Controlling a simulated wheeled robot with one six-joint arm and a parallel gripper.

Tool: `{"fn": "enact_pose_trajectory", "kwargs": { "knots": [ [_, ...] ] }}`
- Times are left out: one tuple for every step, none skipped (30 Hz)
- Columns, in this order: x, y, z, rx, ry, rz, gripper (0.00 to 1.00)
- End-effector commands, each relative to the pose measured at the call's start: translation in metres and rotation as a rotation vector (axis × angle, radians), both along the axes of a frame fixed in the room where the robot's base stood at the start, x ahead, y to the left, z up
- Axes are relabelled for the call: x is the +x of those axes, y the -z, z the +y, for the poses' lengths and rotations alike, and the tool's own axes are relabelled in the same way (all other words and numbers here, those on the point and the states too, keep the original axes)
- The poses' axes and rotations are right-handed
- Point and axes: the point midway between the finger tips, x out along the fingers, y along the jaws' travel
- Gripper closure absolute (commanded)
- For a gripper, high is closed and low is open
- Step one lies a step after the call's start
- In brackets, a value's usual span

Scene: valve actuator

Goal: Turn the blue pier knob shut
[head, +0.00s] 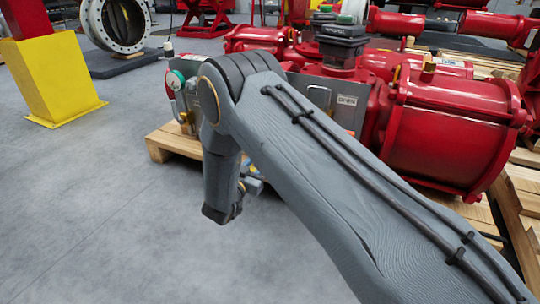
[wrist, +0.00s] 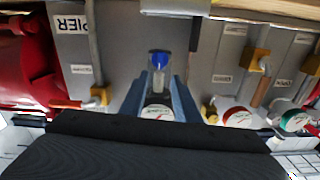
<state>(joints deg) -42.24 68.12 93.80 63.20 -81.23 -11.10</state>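The blue knob (wrist: 159,58) shows near the middle of the wrist view, on a grey panel (wrist: 120,60), with a pale metal stem below it in the picture. Whether either finger touches the stem or knob cannot be told. A round white gauge (wrist: 157,112) shows between the fingers. In the head view my arm hides the knob and most of the gripper.
Other panels with brass fittings (wrist: 257,60), a red-rimmed gauge (wrist: 237,117) and a green-rimmed gauge (wrist: 294,120) lie to the right. Red actuator cylinders (head: 450,125) rest on wooden pallets (head: 172,141). A yellow post base (head: 55,80) stands left; the grey floor (head: 90,200) there is clear.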

Motion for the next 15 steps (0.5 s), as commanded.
{"fn": "enact_pose_trajectory", "kwargs": {
  "knots": [
    [0.001, 0.003, -0.001, -0.003, 0.006, -0.006, 0.71],
    [0.002, 0.003, -0.002, -0.004, 0.007, -0.008, 0.71],
    [0.005, 0.003, -0.003, -0.004, 0.008, -0.008, 0.71],
    [0.008, 0.003, -0.005, -0.004, 0.009, -0.008, 0.71],
    [0.012, 0.003, -0.006, -0.004, 0.009, -0.010, 0.71],
    [0.017, 0.003, -0.008, -0.002, 0.010, -0.009, 0.71],
    [0.022, 0.003, -0.010, -0.002, 0.010, -0.009, 0.71],
    [0.026, 0.003, -0.012, -0.002, 0.009, -0.008, 0.71],
    [0.032, 0.004, -0.013, -0.002, 0.009, -0.008, 0.71],
    [0.037, 0.004, -0.015, -0.003, 0.009, -0.008, 0.71],
    [0.041, 0.004, -0.017, -0.003, 0.009, -0.009, 0.71],
    [0.046, 0.004, -0.019, -0.003, 0.009, -0.008, 0.71],
    [0.050, 0.004, -0.020, -0.002, 0.008, -0.008, 0.71],
    [0.054, 0.003, -0.021, -0.002, 0.008, -0.008, 0.71],
    [0.058, 0.003, -0.023, -0.002, 0.008, -0.007, 0.71]
  ]
}}
